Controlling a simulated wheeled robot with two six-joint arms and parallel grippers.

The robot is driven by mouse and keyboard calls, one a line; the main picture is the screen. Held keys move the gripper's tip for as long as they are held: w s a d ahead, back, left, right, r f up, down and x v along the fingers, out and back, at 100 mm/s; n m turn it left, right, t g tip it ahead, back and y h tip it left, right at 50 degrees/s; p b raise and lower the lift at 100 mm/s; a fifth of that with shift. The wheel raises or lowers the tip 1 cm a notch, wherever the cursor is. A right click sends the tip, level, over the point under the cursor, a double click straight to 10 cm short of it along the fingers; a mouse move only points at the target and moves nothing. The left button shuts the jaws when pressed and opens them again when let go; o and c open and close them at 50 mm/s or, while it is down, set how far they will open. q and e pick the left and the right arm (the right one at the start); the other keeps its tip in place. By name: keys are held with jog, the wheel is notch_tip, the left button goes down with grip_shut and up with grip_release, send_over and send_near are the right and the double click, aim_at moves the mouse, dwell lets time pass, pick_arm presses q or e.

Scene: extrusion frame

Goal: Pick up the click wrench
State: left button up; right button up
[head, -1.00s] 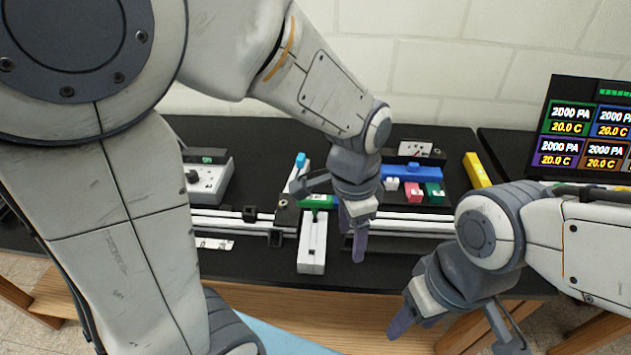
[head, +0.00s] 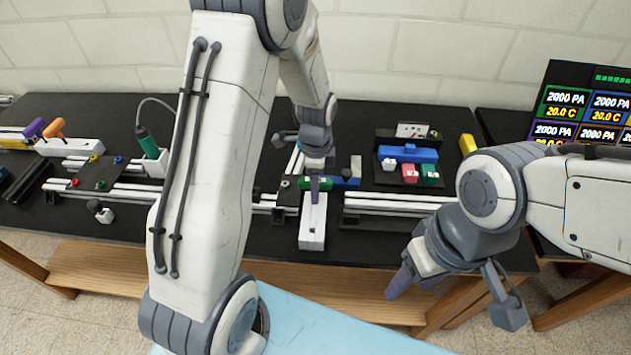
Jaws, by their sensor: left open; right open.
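I cannot tell for certain which item is the click wrench. My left gripper (head: 315,180) points down at the middle of the bench, directly above or in front of a green piece (head: 307,184) on a white block (head: 312,228). It is open, though its fingers overlap in this view and contact cannot be told. A blue piece (head: 346,183) lies just right of it. Purple (head: 35,127) and orange (head: 54,128) handles stand in a white holder (head: 70,147) at the far left. My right gripper (head: 412,280) is open and empty in front of the bench.
White rails (head: 398,203) run along the black bench (head: 225,272). A green-handled tool (head: 147,142) with a cable stands left of my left arm. A black tray (head: 385,178) holds blue, red and green parts. A yellow bar (head: 467,144) and a screen (head: 590,105) are at the right.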

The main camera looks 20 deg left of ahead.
pick_arm(q)
jog(key=shift+a+f, duration=0.1)
jog(key=shift+f, duration=1.5)
pick_arm(e)
jog(key=shift+r, duration=0.6)
pick_arm(q)
grip_shut()
jog(key=shift+r, duration=0.1)
pick_arm(e)
jog(key=shift+f, duration=0.1)
pick_arm(q)
jog(key=shift+r, duration=0.6)
notch_tip(320, 180, up, 2)
jog(key=shift+r+b, duration=0.15)
jog(key=shift+b, duration=0.3)
jog(key=s+d+r+b, duration=0.2)
jog(key=d+r, duration=0.5)
jog(key=d, duration=0.4)
jog(key=shift+s+d+r+b, duration=0.2)
jog(key=shift+s+b, duration=0.1)
jog(key=shift+b, duration=0.1)
pick_arm(e)
notch_tip(320, 180, down, 4)
